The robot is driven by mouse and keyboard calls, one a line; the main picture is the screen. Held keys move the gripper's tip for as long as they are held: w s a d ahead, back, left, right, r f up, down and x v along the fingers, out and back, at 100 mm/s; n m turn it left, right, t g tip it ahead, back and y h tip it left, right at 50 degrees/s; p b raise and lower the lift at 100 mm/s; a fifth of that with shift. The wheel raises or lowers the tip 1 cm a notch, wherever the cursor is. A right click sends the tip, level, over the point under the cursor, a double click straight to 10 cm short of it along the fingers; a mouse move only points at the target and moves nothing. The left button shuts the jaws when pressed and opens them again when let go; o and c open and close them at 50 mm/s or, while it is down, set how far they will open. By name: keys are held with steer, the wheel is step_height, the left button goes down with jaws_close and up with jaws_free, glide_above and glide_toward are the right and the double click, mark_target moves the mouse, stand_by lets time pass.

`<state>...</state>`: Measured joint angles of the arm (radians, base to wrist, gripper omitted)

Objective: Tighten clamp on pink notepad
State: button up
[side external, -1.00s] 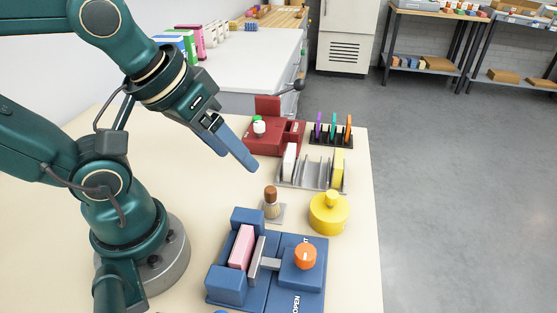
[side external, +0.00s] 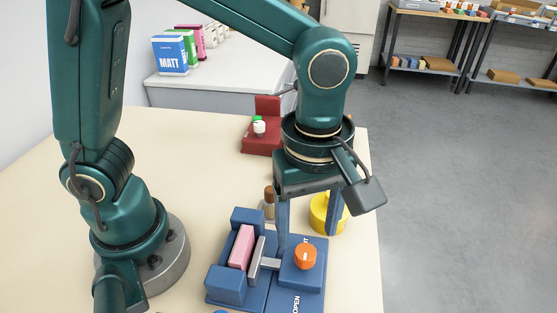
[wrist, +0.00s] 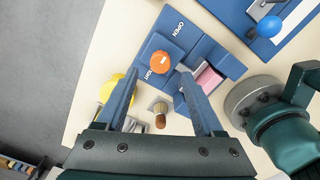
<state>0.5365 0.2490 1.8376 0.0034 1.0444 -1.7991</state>
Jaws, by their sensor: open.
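The pink notepad (side external: 241,248) stands on edge in the blue clamp (side external: 228,287), between a blue block and a grey metal jaw plate (side external: 256,262). An orange knob (side external: 305,256) with a pale mark sits on the clamp's right block, beside the printed word OPEN and a partly hidden word. In the wrist view the knob (wrist: 160,62) lies ahead of the fingertips and the notepad (wrist: 208,80) is right of it. My gripper (side external: 310,240) points down, open and empty, above the far side of the clamp. Its two fingers also show in the wrist view (wrist: 160,82).
A yellow round container (side external: 320,212) and a brown-handled brush (side external: 269,203) stand just behind the clamp, close to my fingers. A red fixture (side external: 262,140) stands farther back. A blue ball-topped part (wrist: 269,27) shows at the wrist view's upper right.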

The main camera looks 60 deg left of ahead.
mark_target(305, 252)
steer(key=shift+f, duration=2.45)
jaws_close()
